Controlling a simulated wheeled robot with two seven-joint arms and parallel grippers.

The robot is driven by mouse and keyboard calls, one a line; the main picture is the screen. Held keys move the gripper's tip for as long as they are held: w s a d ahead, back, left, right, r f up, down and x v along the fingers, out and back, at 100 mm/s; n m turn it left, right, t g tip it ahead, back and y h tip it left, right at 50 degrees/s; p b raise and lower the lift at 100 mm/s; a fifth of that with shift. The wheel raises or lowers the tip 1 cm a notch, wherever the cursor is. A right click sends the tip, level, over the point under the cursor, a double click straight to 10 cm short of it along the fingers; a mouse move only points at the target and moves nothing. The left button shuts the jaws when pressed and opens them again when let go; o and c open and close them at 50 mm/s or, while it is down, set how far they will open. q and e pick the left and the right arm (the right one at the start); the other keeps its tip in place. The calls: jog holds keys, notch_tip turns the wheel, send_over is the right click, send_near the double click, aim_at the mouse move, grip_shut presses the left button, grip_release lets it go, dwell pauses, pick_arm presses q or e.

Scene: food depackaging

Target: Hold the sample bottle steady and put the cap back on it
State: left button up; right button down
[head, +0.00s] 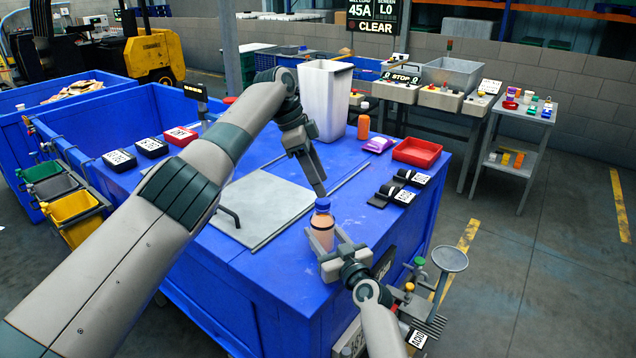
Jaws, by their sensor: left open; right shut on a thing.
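The sample bottle (321,230), with pinkish-orange contents, stands upright near the front right edge of the blue table. A blue cap (322,204) sits at the top of its neck; I cannot tell whether it is screwed down. My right gripper (324,250) is shut on the bottle's body from the front right. My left gripper (320,190) points down from above, open, with its fingertips just above or at the cap. I cannot tell whether they touch it.
A grey panel with a handle (262,200) lies left of the bottle. Black labelled devices (394,194), a red tray (417,152), a purple packet (378,145), an orange container (363,127) and a tall white bin (325,95) stand farther back. The table's right edge is close by.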

pick_arm(q)
jog(key=o, duration=0.6)
jog(key=v, duration=1.2)
pick_arm(e)
jog(key=c, duration=0.8)
grip_release()
jog(key=shift+s, duration=0.1)
